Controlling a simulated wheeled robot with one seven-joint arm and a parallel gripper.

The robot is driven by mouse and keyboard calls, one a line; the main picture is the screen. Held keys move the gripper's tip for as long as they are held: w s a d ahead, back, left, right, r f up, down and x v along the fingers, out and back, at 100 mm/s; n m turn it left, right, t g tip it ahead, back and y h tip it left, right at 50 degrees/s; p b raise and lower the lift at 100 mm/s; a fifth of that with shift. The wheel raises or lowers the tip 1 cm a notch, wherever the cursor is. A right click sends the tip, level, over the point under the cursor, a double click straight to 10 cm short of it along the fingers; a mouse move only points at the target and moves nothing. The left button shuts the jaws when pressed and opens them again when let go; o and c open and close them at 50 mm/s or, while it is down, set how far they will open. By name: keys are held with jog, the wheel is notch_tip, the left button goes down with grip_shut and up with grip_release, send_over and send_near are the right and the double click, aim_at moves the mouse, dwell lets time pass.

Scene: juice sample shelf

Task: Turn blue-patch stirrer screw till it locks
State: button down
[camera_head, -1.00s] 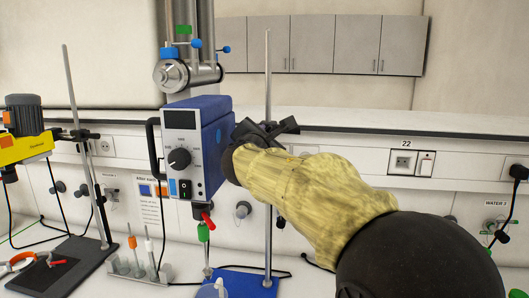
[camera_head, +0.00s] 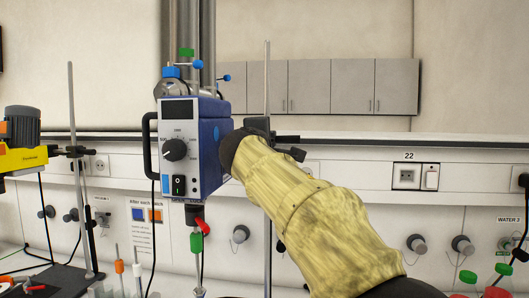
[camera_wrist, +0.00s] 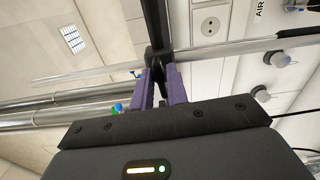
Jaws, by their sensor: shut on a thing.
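The blue stirrer (camera_head: 208,150), with a dial and a black switch on its pale front, is fixed on a stand rod (camera_head: 268,80) at the middle. A black clamp (camera_head: 257,125) joins it to the rod, with a dark bar sticking out to the right. In the head view my yellow-sleeved arm reaches the clamp, and its fingers are hidden. In the wrist view my gripper (camera_wrist: 161,78) has its purple fingers shut on a black part (camera_wrist: 158,54) at the clamp, beside the rod. The screw's thread and tightness cannot be seen.
A yellow stirrer (camera_head: 20,145) hangs on another stand rod (camera_head: 76,170) at the left. A red-tipped and a green-tipped part hang below the blue stirrer. Several capped vessels stand at the lower right (camera_head: 468,277). Wall cabinets (camera_head: 330,86) are behind.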

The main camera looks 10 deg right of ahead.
jog(key=shift+f+m, duration=0.1)
jog(key=shift+m, duration=0.4)
jog(key=c, duration=1.4)
grip_release()
jog(key=shift+s, duration=0.1)
jog(key=b+v, duration=0.4)
jog(key=v, duration=1.3)
jog(key=shift+s+a, duration=0.1)
